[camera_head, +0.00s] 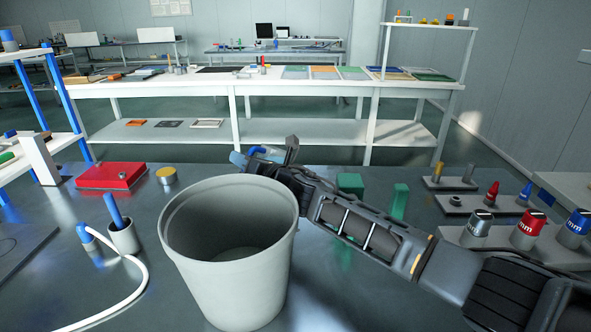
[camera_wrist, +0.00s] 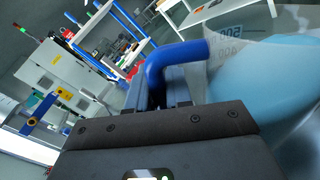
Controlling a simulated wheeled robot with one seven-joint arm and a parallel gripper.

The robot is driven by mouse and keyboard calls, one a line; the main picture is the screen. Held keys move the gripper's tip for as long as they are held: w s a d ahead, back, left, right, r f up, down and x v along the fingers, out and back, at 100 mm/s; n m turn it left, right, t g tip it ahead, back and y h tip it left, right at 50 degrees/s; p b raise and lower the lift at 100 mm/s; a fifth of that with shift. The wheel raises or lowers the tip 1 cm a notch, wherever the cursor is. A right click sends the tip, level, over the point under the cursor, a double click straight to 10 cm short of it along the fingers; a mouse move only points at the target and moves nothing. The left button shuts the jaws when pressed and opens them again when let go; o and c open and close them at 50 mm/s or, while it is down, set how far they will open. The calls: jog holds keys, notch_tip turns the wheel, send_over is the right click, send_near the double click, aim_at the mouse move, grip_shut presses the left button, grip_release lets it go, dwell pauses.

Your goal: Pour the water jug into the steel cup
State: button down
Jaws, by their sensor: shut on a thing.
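A large pale grey open cup (camera_head: 225,270) stands upright on the bench in the head view. It looks like the steel cup, though its surface is matte; no water shows inside. The water jug (camera_wrist: 232,58) is clear with measuring marks, light blue water and a blue handle (camera_wrist: 172,58) in the wrist view. My gripper (camera_wrist: 165,90) is shut on the handle. In the head view my gripper (camera_head: 283,165) is behind the cup's right rim, and only bits of blue show there, the jug being mostly hidden. I cannot tell how far the jug tilts.
A red box (camera_head: 111,175), a yellow-topped round part (camera_head: 166,175) and a small grey holder (camera_head: 123,238) with a blue stick stand left of the cup. A white cable (camera_head: 138,285) curves nearby. Green blocks (camera_head: 350,184) and several knobs (camera_head: 527,230) are on the right.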

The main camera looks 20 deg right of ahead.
jog(key=shift+w+d+r+m+p, duration=0.3)
jog(key=shift+d+r+m, duration=0.05)
jog(key=shift+d+m, duration=0.25)
jog(key=shift+w+d+r+m+p, duration=0.3)
jog(key=shift+d+m, duration=0.15)
jog(key=shift+m, duration=0.15)
dwell(3.4)
jog(key=shift+s+a+f, duration=0.1)
jog(key=shift+a+f, duration=0.05)
jog(key=shift+f, duration=0.05)
jog(key=a+n, duration=0.1)
jog(key=s+r+n, duration=0.1)
jog(key=a+n+p, duration=0.1)
jog(key=shift+s+a+r, duration=0.25)
jog(key=shift+a+r, duration=0.1)
jog(key=shift+r, duration=0.05)
